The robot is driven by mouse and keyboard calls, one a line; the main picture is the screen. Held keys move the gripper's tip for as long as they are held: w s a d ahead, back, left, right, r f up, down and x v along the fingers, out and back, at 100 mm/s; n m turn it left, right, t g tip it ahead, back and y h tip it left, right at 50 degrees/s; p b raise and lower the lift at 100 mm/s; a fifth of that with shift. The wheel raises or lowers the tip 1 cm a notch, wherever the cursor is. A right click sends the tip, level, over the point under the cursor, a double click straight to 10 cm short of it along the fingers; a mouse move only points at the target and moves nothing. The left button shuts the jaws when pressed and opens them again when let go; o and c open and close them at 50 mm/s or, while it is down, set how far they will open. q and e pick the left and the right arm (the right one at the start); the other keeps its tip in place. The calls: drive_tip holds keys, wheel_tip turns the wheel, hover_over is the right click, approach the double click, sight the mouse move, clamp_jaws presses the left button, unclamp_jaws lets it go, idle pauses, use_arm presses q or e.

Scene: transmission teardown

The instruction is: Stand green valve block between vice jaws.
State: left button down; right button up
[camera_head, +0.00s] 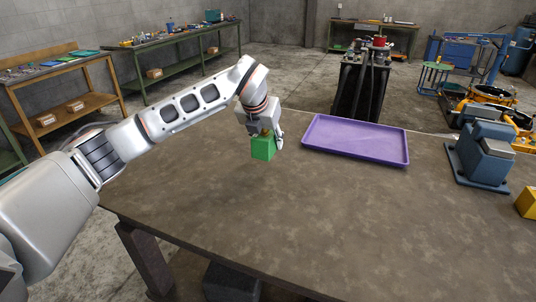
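The green valve block (262,149) is in the head view near the middle, over the back left part of the table. My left gripper (268,137) points down at it, with one finger showing along its right side; it looks shut on the block. The other finger is mostly hidden. I cannot tell whether the block touches the table or hangs just above it. The vice (484,152), blue-grey on a dark base plate, stands at the right of the table, well apart from the block. Its jaw gap is not clear from here. My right gripper is not in view.
A purple tray (355,139) lies at the table's back edge, between the block and the vice. A yellow block (527,203) sits at the right picture edge, near the vice. The table's (340,220) middle and front are clear.

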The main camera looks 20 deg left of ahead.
sight(268, 163)
use_arm(q)
drive_tip(key=shift+f, duration=2.4)
drive_tip(key=shift+f, duration=0.1)
drive_tip(key=c, duration=1.3)
unclamp_jaws()
